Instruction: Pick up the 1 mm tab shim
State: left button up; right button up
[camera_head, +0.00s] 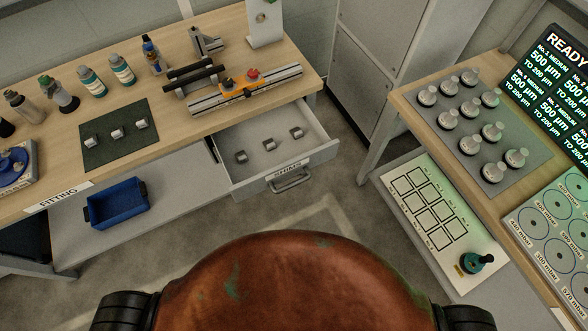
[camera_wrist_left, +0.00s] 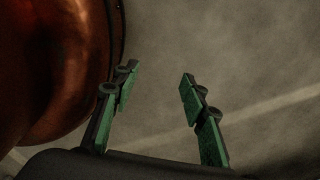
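An open drawer (camera_head: 283,178) labelled SHIMS holds three small grey metal pieces in a row: a left one (camera_head: 241,157), a middle one (camera_head: 270,145) and a right one (camera_head: 297,132). They are too small to read, so I cannot tell which is the 1 mm tab shim. Three similar light pieces (camera_head: 116,134) lie on a dark mat (camera_head: 98,157) on the bench. My left gripper (camera_wrist_left: 160,75) shows in the left wrist view, its green-padded fingers apart and empty over bare floor. Neither gripper shows in the head view, and the right one is in no view.
The wooden bench (camera_head: 200,130) carries bottles, a rail fixture (camera_head: 247,88) and a FITTING label. A blue tray (camera_head: 117,204) sits on the lower shelf. Floor between is clear.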

aim_at(93, 141)
jog(key=u, duration=1.75)
